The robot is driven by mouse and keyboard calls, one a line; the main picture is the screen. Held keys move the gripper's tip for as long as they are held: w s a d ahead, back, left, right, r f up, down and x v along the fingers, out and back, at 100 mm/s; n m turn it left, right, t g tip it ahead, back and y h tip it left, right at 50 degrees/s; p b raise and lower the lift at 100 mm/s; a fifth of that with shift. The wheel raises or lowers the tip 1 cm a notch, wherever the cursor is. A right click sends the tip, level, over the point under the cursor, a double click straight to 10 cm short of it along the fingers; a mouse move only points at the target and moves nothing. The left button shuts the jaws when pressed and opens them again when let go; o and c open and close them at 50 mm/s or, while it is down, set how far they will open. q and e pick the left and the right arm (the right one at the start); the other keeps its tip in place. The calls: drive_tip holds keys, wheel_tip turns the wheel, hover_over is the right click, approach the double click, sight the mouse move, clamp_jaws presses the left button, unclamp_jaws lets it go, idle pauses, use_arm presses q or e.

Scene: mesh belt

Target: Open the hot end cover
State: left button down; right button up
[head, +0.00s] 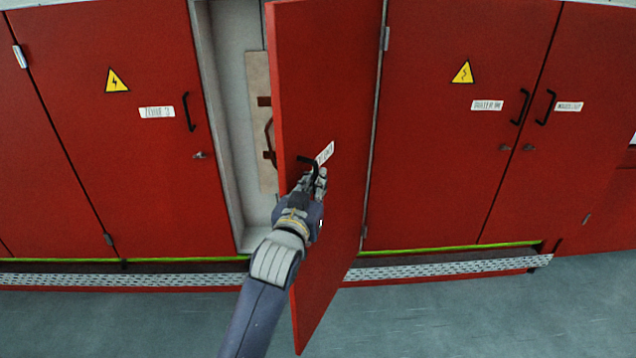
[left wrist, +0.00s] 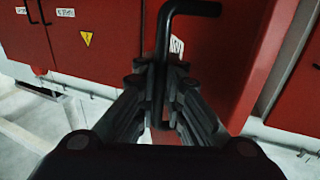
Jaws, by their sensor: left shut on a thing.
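The hot end cover appears to be the red hinged door (head: 328,75), which stands partly open, swung out on its right-side hinges. Its black handle (head: 306,160) is near the free left edge, beside a white label. My left gripper (head: 314,180) is shut on this handle. In the left wrist view the bent black handle (left wrist: 186,9) runs down between the fingers (left wrist: 161,95). The label's wording is partly hidden. My right gripper is not in view.
Behind the door is a pale recess (head: 230,90) with a beige panel and brown fittings. Closed red doors (head: 110,150) stand on both sides, some with yellow warning signs. A perforated metal step (head: 440,268) runs along the base. The grey floor (head: 480,320) in front is clear.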

use_arm(q)
drive_tip(key=c, duration=2)
unclamp_jaws()
drive_tip(key=shift+a+f, duration=0.15)
drive_tip(key=shift+f, duration=0.2)
drive_tip(key=shift+s+r, duration=0.2)
drive_tip(key=shift+r, duration=0.1)
drive_tip(key=v, duration=1.2)
drive_tip(key=shift+c, duration=0.4)
